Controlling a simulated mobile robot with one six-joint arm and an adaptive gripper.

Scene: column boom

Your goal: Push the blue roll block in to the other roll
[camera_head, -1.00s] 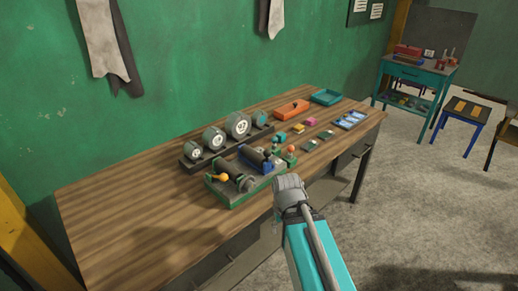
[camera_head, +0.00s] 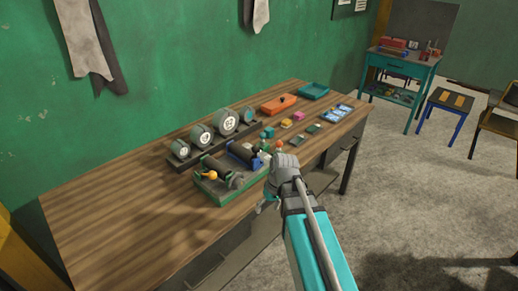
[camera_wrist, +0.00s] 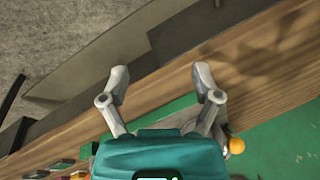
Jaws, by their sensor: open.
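The roll device stands on the wooden table in the head view, on a green base (camera_head: 210,194). A dark roll (camera_head: 217,166) lies on its near-left side, with an orange knob (camera_head: 211,175) in front. The blue roll block (camera_head: 240,152) sits behind and to the right, with a gap between it and the dark roll. My gripper is low at the device's front right, its fingers mostly hidden by my wrist in the head view. In the wrist view my gripper (camera_wrist: 160,80) is open and empty above the table's edge. The green base (camera_wrist: 280,150) and orange knob (camera_wrist: 236,145) show at its right.
A rack of round gauges (camera_head: 228,122) stands behind the device. A red-orange knob (camera_head: 279,144) and small blocks (camera_head: 298,116) are close to its right. An orange tray (camera_head: 279,104) and a teal tray (camera_head: 314,91) lie farther back. The table's left part is clear.

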